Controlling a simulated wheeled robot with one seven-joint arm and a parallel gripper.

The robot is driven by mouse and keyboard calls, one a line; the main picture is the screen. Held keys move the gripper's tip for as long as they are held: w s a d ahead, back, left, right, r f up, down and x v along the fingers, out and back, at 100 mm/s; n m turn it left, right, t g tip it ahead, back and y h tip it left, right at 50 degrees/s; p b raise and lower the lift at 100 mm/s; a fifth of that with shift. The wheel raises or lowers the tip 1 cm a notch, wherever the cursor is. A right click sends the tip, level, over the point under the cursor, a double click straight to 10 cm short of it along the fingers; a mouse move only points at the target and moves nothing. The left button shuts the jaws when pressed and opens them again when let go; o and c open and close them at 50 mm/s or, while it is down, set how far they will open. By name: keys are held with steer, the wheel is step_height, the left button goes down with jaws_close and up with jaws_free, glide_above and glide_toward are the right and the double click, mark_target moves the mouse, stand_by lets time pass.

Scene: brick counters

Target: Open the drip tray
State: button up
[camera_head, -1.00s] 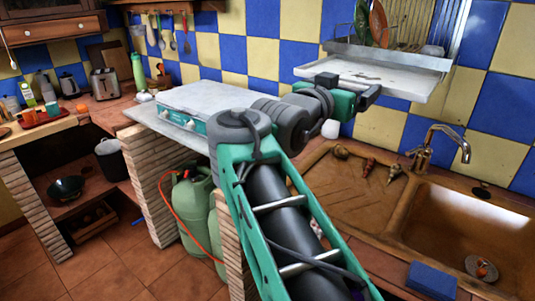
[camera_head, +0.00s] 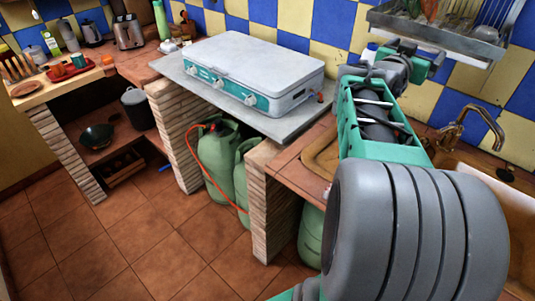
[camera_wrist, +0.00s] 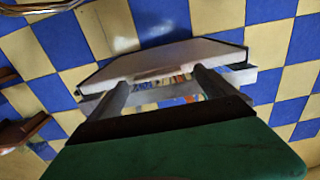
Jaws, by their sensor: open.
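The drip tray (camera_head: 430,29) is a grey metal tray under the wall dish rack, at the upper right of the head view. In the wrist view a pale slab that looks like the tray (camera_wrist: 165,58) lies ahead of my gripper, in front of the tiled wall. My gripper (camera_wrist: 160,84) is open, its two dark fingers apart and reaching to the slab's near edge. I cannot tell whether they touch it. In the head view my gripper (camera_head: 436,58) is small, just below the tray, and its fingertips are hard to make out. How far the tray is pulled out is unclear.
The dish rack (camera_head: 490,15) holds dishes above the tray. Below are a brass tap (camera_head: 465,125) and a sink (camera_head: 505,215). A grey stove (camera_head: 250,70) stands on the counter to the left, with green gas bottles (camera_head: 215,155) beneath. The tiled floor in front is clear.

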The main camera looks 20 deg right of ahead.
steer(key=b+v, duration=0.2)
steer(key=v, duration=0.4)
steer(key=w+a+f+n+y+p, duration=0.1)
steer(key=w+a+f+n+y, duration=0.15)
steer(key=a+f, duration=0.3)
steer(key=w+a+f+n+t+y+p, duration=0.1)
steer(key=w+a+f+n+y, duration=0.1)
steer(key=a+f+y, duration=0.35)
steer(key=w+a+f+n+y+p, duration=0.1)
steer(key=w+a+f+n, duration=0.15)
steer(key=a, duration=0.55)
steer(key=s+a+f+n+g+y+p, duration=0.1)
steer(key=s+a+f+n+y, duration=0.1)
steer(key=a, duration=0.6)
steer(key=s+a+f+n+g+y, duration=0.2)
steer(key=s+a+f+y, duration=0.2)
steer(key=a+f, duration=0.3)
steer(key=shift+s+a+f+p, duration=0.2)
steer(key=shift+s+a+p, duration=0.15)
steer(key=shift+a, duration=0.6)
